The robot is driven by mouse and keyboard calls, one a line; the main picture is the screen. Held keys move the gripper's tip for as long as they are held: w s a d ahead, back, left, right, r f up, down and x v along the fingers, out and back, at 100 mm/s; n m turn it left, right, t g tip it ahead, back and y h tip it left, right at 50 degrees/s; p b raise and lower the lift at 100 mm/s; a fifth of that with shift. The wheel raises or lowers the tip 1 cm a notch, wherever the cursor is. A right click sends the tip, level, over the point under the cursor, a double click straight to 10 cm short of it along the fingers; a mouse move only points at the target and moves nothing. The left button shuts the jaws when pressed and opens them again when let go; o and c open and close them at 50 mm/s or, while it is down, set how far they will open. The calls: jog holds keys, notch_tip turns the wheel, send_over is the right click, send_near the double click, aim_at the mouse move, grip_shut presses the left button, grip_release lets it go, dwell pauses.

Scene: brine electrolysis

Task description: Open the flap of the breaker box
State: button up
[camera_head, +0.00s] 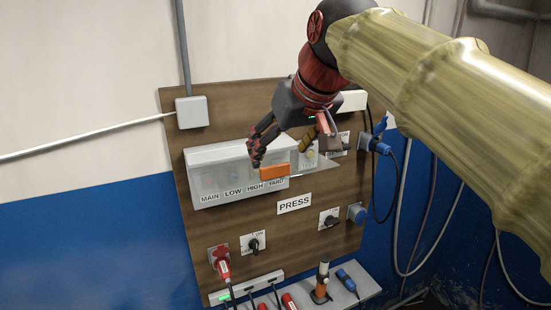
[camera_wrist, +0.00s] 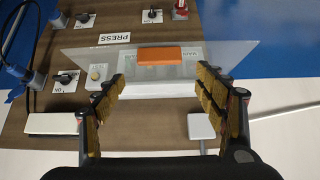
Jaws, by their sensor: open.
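The breaker box (camera_head: 220,160) is a pale box on a brown wall board, with MAIN, LOW, HIGH and YARD labels along its lower edge. Its clear flap (camera_head: 316,173) has an orange handle (camera_head: 274,171). The flap appears to stand out from the box, reaching past its right side. In the wrist view the flap (camera_wrist: 228,54) widens well beyond the box (camera_wrist: 150,90). My gripper (camera_head: 290,150) is open in front of the box. In the wrist view its fingers (camera_wrist: 160,78) are spread either side of the handle (camera_wrist: 159,55), which lies just beyond the tips. I cannot tell whether they touch.
A PRESS label (camera_head: 294,203) and rotary switches (camera_head: 253,244) are below the box. A red plug (camera_head: 221,264) and blue connectors (camera_head: 375,143) with hanging cables sit at the board's sides. A grey junction box (camera_head: 192,112) is upper left. A shelf (camera_head: 340,292) holds tools below.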

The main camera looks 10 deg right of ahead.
jog(key=v, duration=0.6)
jog(key=shift+s+r, duration=0.15)
jog(key=shift+r, duration=0.1)
